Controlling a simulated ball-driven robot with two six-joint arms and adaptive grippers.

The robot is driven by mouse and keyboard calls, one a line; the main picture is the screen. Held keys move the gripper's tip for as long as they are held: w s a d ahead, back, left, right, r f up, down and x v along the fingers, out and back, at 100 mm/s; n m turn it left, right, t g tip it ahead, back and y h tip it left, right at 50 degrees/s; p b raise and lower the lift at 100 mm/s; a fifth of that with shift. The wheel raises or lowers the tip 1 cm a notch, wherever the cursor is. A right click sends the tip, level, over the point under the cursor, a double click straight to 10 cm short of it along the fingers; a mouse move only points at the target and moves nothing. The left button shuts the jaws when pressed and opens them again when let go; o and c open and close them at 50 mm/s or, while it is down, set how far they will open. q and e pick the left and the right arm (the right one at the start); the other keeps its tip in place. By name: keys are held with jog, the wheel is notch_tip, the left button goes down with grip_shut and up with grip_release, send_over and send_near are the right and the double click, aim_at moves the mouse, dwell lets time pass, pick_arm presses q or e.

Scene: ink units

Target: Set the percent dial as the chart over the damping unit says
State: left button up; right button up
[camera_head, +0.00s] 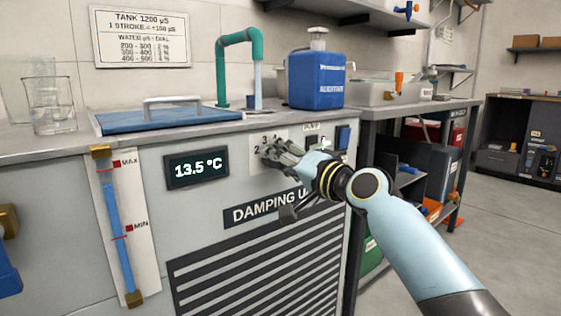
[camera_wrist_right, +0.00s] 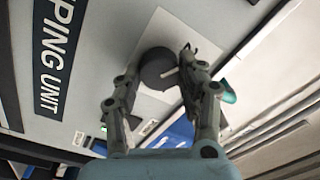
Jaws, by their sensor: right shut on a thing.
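The percent dial (camera_wrist_right: 155,66) is a dark round knob on a white plate (camera_wrist_right: 160,25) on the front of the damping unit (camera_head: 205,215). My right gripper (camera_head: 270,152) is shut on the dial, one finger on each side of it. The wrist view also shows the right gripper (camera_wrist_right: 160,72) at the dial. A pale pointer mark shows on the knob. In the head view the gripper hides most of the dial; the numbers 2, 3 and 4 show around it. The chart (camera_head: 141,37) hangs on the wall above the unit; its dial column is too small to read surely. My left gripper is not in view.
A display (camera_head: 197,169) reads 13.5 °C. A sight tube (camera_head: 118,220) with MAX and MIN marks is at left. On top stand a blue lid (camera_head: 170,119), a blue canister (camera_head: 316,82) and glass beakers (camera_head: 50,105).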

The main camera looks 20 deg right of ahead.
jog(key=shift+f, duration=0.2)
jog(key=o, duration=1.2)
jog(key=shift+r, duration=0.1)
jog(key=shift+s, duration=0.1)
jog(key=v, duration=1.2)
